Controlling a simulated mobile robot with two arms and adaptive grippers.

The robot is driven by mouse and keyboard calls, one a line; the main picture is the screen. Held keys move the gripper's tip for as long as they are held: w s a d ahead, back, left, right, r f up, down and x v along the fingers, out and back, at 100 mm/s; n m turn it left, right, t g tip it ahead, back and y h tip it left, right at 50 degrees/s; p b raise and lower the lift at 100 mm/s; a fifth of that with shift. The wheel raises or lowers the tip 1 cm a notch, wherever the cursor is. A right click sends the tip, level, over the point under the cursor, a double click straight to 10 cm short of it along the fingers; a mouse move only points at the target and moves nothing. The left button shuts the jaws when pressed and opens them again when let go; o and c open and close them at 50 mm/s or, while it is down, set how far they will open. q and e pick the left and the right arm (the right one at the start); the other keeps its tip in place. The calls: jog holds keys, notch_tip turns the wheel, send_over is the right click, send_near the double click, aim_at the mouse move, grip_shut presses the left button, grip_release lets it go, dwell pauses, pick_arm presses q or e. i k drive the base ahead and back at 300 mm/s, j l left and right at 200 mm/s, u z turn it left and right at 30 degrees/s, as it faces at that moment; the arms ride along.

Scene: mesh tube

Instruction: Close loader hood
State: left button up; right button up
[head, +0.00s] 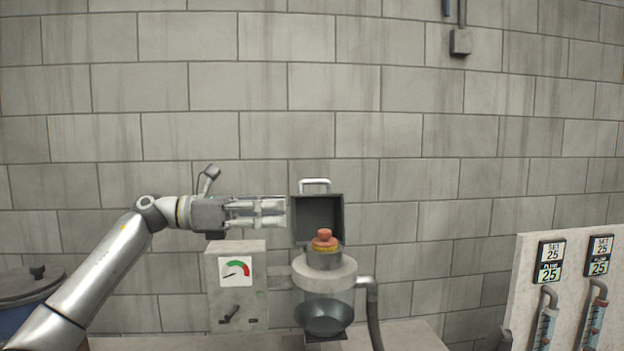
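The loader hood (319,216) is a dark grey box-like lid with a pale handle (315,183) on top. It stands raised and open, its hollow inside facing me. Below it is the loader body (325,275), a pale round collar over a dark bowl, with an orange-red knob-like piece (325,238) in its mouth. My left gripper (284,211) points right, just left of the raised hood. Its fingers look spread with a gap between them, holding nothing visible. Whether a fingertip touches the hood's edge is unclear. My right gripper is out of view.
A grey box with a gauge (236,271) and a small lever stands below my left gripper. A pipe (372,310) bends down at the loader's right. A panel with displays and tubes (570,290) stands at far right. A dark-lidded pot (28,284) is at far left.

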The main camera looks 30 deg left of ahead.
aim_at(310, 213)
jog(key=i+j, duration=0.8)
